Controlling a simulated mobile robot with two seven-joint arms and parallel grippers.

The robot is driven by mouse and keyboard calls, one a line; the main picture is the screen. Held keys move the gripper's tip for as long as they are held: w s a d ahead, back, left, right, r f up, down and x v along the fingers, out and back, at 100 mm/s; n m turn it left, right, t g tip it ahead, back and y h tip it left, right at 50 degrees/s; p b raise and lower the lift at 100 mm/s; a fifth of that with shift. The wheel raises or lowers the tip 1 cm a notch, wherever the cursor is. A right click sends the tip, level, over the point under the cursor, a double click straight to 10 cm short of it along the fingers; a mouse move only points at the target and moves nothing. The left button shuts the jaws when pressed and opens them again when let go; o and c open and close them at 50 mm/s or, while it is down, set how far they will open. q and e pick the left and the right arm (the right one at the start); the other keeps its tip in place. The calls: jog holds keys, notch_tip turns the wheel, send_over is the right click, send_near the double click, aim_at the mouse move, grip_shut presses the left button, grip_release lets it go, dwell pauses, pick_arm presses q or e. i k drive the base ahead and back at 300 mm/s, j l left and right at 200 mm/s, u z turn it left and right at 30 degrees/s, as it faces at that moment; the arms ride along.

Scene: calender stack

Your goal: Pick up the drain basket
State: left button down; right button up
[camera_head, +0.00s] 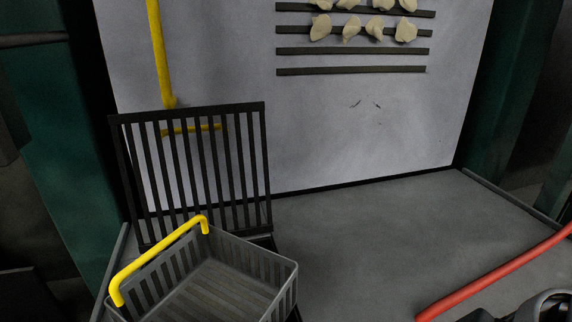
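The drain basket (283,273) is a grey, open-topped basket with slatted walls and a slatted floor, at the bottom left. It looks empty, and its near part is cut off by the lower edge of the view. A yellow bar handle (160,258) runs along its left rim, bent down at both ends. The basket is in front of a black upright rack (231,165). I cannot tell exactly what bears it from below. Neither of my grippers can be made out in this view, and nothing is seen holding the basket.
A yellow post (160,50) stands behind the rack. Pale lumps (320,28) sit on dark slats of the light back wall (370,130). A red bar (500,270) slants in at the lower right, above dark and grey parts. The grey floor (370,230) between is clear.

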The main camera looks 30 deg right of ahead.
aim_at(212, 273)
jog(key=k+l, duration=0.75)
jog(key=k, duration=0.15)
